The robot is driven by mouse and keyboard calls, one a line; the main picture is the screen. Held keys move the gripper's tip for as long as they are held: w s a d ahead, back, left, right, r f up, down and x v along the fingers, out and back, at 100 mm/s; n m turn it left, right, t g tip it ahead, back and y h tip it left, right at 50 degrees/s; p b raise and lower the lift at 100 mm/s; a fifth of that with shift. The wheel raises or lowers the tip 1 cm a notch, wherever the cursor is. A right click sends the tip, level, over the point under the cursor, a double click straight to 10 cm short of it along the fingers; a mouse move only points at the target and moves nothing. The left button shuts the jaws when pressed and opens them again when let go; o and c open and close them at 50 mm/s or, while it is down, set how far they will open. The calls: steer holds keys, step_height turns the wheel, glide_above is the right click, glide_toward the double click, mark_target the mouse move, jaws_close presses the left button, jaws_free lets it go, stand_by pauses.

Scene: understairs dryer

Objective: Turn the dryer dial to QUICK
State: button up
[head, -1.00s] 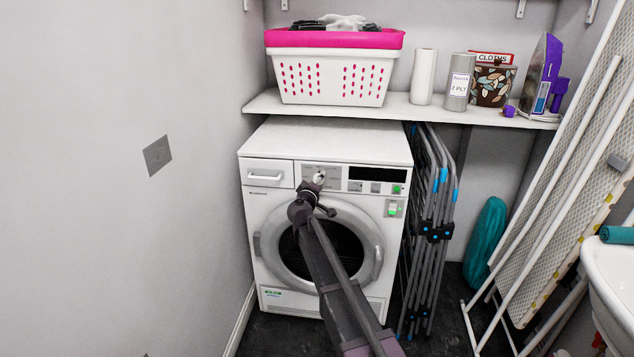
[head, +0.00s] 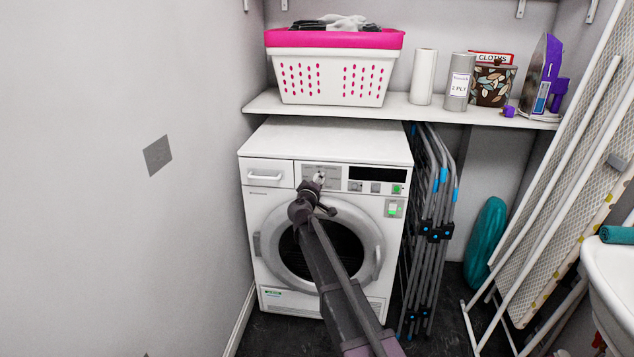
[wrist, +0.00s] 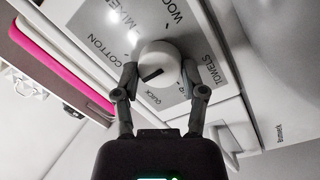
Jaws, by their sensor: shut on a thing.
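The dryer (head: 262,225) is a white front loader with a round door. Its dial is a white round knob (wrist: 160,58) on a grey panel, seen close in the wrist view. COTTON is printed left of the knob, MIXED and WOOL beyond it, TOWELS to the right and QUICK on the near side. A dark mark on the knob lies on its near, left part, roughly between COTTON and QUICK. My gripper (wrist: 160,73) has one finger on each side of the knob and is shut on it. In the head view my gripper (head: 318,182) partly hides the dial.
A shelf (head: 425,113) above the dryer holds a pink-rimmed basket (head: 335,75), rolls, a tin and an iron. A folded airer (head: 430,230) stands close to the dryer's right. A wall (head: 120,240) is at the left. An ironing board (head: 560,170) leans at the right.

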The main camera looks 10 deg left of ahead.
steer(key=shift+n, duration=0.3)
steer(key=n+b, duration=0.1)
steer(key=n, duration=0.2)
steer(key=shift+w+f+n, duration=0.1)
steer(key=shift+n, duration=0.2)
steer(key=n+t, duration=0.1)
steer(key=n, duration=0.3)
steer(key=shift+n+b, duration=0.35)
steer(key=shift+n, duration=0.05)
steer(key=o, duration=1.2)
steer(key=shift+c, duration=0.2)
